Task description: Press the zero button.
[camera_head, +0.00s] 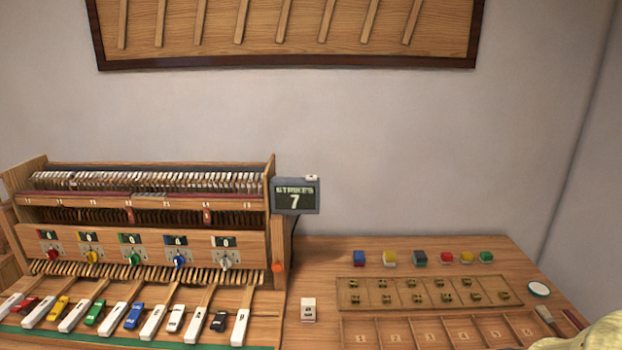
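A small grey counter display (295,196) reads "STRIKES 7" and stands at the right end of the wooden piano action. A small pale button-like piece (312,177) sits on its top right edge; its marking is too small to read. A white block (308,309) with a dark mark stands on the table right of the keys. My gripper is not in view.
The piano action (150,245) has a row of coloured knobs with small number windows. White keys (115,319) and coloured blocks lie below. Coloured cubes (419,257), a slotted board (350,293) and a numbered tray (345,332) occupy the right of the table. A round dish (538,289) is at far right.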

